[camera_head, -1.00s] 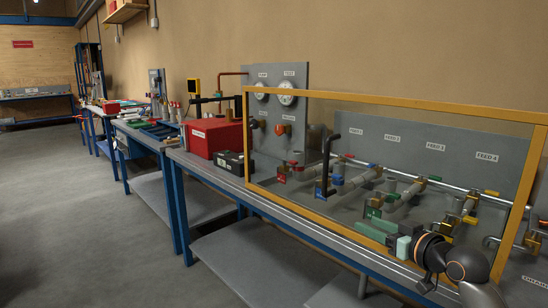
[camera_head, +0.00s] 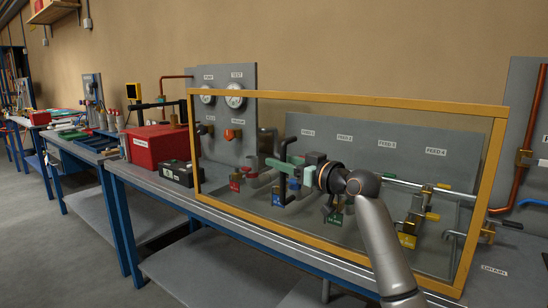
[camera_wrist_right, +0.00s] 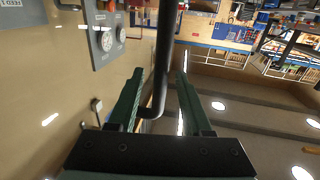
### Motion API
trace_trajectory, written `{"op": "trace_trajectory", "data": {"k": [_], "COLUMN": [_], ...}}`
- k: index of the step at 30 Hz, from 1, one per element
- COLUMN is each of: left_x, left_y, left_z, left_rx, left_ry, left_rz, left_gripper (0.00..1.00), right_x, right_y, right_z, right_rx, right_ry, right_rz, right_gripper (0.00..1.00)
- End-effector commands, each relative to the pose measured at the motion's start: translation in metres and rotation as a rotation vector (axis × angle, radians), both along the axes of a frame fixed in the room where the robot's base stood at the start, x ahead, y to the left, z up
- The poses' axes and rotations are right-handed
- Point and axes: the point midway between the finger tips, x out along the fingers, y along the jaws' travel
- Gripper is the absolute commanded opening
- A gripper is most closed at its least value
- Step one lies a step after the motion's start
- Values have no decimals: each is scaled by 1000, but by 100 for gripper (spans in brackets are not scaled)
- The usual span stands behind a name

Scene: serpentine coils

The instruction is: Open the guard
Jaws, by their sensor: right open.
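The guard (camera_head: 340,98) is a clear panel in a yellow frame. It stands closed-looking in front of the pipework on the bench. Its black bar handle (camera_head: 262,146) is toward the left part of the panel. My right gripper (camera_head: 272,163) is at the handle, its green fingers pointing left. In the right wrist view the handle (camera_wrist_right: 164,60) runs between the two spread fingers of the gripper (camera_wrist_right: 159,85). The fingers are open, and I see a gap beside the bar. My left gripper is out of view.
Behind the guard are pipes with coloured valve tags and a grey feed panel (camera_head: 400,150). A red box (camera_head: 155,146) and a black case (camera_head: 178,173) stand left of the guard. A copper pipe (camera_head: 535,120) rises at the right. The floor at the front left is clear.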

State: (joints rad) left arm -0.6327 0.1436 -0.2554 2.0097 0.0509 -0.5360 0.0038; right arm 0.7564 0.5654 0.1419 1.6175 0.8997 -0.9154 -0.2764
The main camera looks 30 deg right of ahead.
Motion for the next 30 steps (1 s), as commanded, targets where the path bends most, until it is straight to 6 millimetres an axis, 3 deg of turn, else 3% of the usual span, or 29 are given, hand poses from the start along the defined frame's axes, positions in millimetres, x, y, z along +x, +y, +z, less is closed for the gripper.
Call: {"op": "trace_trajectory", "data": {"k": [7,18,30], "left_x": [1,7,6], "left_y": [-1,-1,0], "left_z": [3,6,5], "left_rx": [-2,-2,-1], "left_ry": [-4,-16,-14], "left_rz": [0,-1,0], "left_gripper": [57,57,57], "right_x": [25,29,29], "right_y": [5,6,6], "right_z": [0,0,0], "right_rx": [0,-1,-1], "right_ry": [0,0,0], "right_rz": [1,0,0], "right_gripper": [50,50,6]}}
